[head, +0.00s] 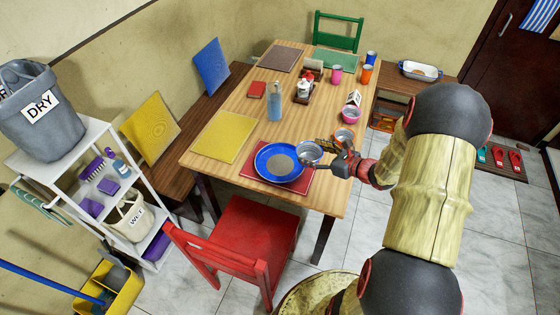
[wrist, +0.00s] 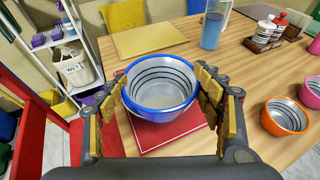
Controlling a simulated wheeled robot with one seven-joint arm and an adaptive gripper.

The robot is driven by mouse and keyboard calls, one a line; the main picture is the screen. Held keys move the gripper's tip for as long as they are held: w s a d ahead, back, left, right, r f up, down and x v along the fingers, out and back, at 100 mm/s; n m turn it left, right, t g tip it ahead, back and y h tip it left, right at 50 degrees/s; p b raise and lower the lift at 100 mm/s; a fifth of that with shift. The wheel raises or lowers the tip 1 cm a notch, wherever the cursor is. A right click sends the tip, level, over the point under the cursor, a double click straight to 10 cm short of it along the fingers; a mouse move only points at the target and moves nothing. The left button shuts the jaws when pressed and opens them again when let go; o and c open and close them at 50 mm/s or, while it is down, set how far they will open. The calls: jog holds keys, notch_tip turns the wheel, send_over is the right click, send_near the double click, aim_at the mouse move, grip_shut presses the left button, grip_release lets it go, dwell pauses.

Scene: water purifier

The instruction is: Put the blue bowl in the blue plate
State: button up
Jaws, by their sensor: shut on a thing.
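The blue bowl (wrist: 160,97) has a blue rim and a ringed metal inside. In the wrist view it sits upright between the fingers of my gripper (wrist: 163,88), which is shut on it. In the head view the bowl (head: 309,153) is at the right edge of the blue plate (head: 265,170), in front of my gripper (head: 325,147). The plate has a blue rim and a grey centre and lies on a red placemat (head: 297,186). I cannot tell the height of the bowl above the plate. In the wrist view the bowl hides most or all of the plate.
An orange bowl (head: 344,134) and a pink bowl (head: 351,113) stand to the right on the wooden table. A yellow placemat (head: 224,137) lies left of the plate. A red chair (head: 245,235) stands at the near side.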

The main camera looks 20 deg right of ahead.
aim_at(300, 152)
jog(key=shift+s+d+f, duration=0.1)
jog(key=shift+d+f, duration=0.05)
jog(key=x, duration=0.3)
jog(key=b+x, duration=0.1)
jog(key=x, duration=0.2)
jog(key=b+x, duration=0.1)
jog(key=x, duration=0.1)
jog(key=shift+a+f, duration=0.4)
jog(key=shift+a, duration=0.1)
jog(key=w+f, duration=0.1)
jog(key=w+a+f+b, duration=0.1)
jog(key=w+f, duration=0.1)
jog(key=w+a+f+b, duration=0.1)
jog(key=f, duration=0.1)
jog(key=shift+w+f, duration=0.1)
jog(key=shift+w, duration=0.3)
jog(key=shift+w+a+f, duration=0.15)
jog(key=shift+a+f, duration=0.05)
jog(key=shift+f, duration=0.05)
jog(key=shift+w+f+b, duration=0.15)
jog(key=shift+f+b, duration=0.8)
jog(key=shift+f, duration=0.7)
jog(key=shift+f, duration=0.1)
jog(key=o, duration=1.2)
jog(key=shift+c, duration=0.2)
